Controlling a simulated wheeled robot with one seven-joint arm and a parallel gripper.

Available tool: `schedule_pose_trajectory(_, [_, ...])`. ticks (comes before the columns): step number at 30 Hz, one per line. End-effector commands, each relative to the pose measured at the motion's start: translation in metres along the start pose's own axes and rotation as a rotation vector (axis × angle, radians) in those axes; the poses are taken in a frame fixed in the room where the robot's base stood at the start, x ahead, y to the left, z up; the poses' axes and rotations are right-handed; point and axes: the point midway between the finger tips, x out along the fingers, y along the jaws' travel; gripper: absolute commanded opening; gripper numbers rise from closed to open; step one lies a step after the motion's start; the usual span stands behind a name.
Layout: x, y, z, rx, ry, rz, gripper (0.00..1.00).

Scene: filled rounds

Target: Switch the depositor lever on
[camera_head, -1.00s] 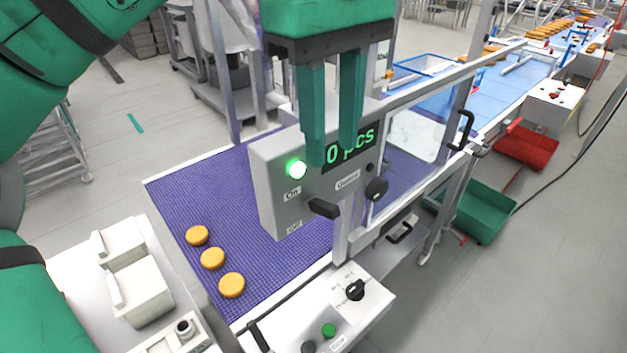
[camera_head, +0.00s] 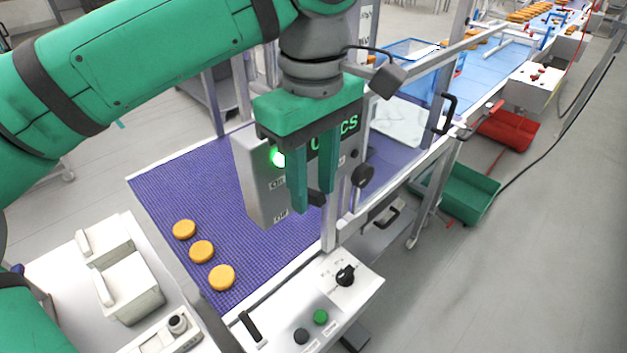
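The depositor's grey control box (camera_head: 262,185) stands over the purple belt. Its black lever (camera_head: 316,198) sits to the right of the "On" label (camera_head: 277,184) and "Off" label (camera_head: 281,215), nearer the height of "Off". My gripper (camera_head: 313,200) is open, fingers pointing down in front of the box face. The lever shows in the gap between the fingertips. I cannot tell whether either finger touches it. A green lamp (camera_head: 278,158) glows beside the left finger. The green digits of the display (camera_head: 348,125) are partly hidden by my gripper.
A metal post (camera_head: 329,232) and a clear guard (camera_head: 400,122) are close by. Several round biscuits (camera_head: 202,251) lie on the purple belt (camera_head: 165,190). A button panel (camera_head: 325,300) is below. Green (camera_head: 468,195) and red crates stand right.

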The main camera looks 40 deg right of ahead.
Motion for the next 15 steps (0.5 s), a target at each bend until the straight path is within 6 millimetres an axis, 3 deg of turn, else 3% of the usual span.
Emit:
schedule_pose_trajectory(7, [0.0005, 0.0001, 0.0001, 0.0, 0.0, 0.0, 0.33])
schedule_pose_trajectory(11, [0.0004, 0.0, 0.0, 0.0, 0.0, 0.0, 0.02])
schedule_pose_trajectory(15, [0.0002, 0.0001, 0.0, 0.0, -0.001, 0.0, 0.0])
